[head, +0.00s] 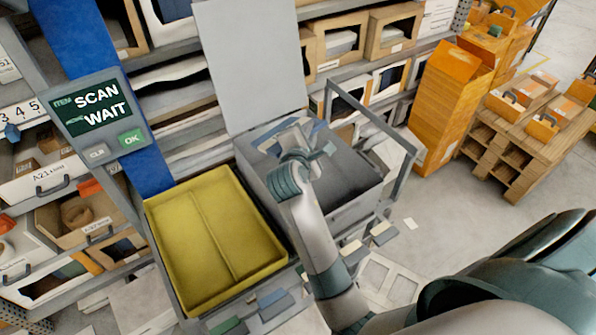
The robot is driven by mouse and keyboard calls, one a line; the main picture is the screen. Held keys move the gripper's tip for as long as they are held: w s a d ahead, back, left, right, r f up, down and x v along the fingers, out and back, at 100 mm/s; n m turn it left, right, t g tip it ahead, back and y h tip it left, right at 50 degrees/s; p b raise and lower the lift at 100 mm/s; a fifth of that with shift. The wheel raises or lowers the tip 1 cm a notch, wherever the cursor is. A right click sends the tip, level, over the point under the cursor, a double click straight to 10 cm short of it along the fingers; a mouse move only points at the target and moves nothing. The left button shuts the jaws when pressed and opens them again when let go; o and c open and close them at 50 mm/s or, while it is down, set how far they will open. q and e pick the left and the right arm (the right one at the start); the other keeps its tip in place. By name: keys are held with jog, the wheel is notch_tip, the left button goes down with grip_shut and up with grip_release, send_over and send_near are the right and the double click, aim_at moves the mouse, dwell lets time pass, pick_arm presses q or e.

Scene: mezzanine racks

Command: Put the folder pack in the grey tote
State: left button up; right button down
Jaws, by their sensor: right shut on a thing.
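The grey tote (352,207) stands open in the middle of the head view, right of a yellow tote. My right gripper (304,148) is over the opening of the grey tote, its arm coming up from the bottom right. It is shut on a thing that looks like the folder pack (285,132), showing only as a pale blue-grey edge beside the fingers. The gripper and wrist hide most of it. Whether it touches the tote floor I cannot tell. My left gripper is not in view.
The yellow tote (163,240) is empty beside the grey one. A grey panel (252,65) rises behind them. A screen (97,112) reading SCAN WAIT is at left. A metal frame (375,117) borders the right side. Orange boxes (445,100) and a wooden pallet (490,150) stand beyond.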

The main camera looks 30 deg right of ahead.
jog(key=shift+w, duration=0.85)
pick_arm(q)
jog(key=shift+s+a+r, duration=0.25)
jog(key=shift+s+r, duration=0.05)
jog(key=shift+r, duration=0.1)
pick_arm(e)
jog(key=shift+s+r, duration=0.1)
jog(key=shift+s, duration=0.1)
pick_arm(q)
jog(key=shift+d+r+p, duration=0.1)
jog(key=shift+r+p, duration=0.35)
jog(key=shift+p, duration=0.25)
pick_arm(e)
notch_tip(320, 180, down, 6)
jog(key=shift+f, duration=0.2)
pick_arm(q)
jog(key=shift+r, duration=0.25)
pick_arm(e)
notch_tip(320, 180, down, 4)
jog(key=shift+r, duration=0.15)
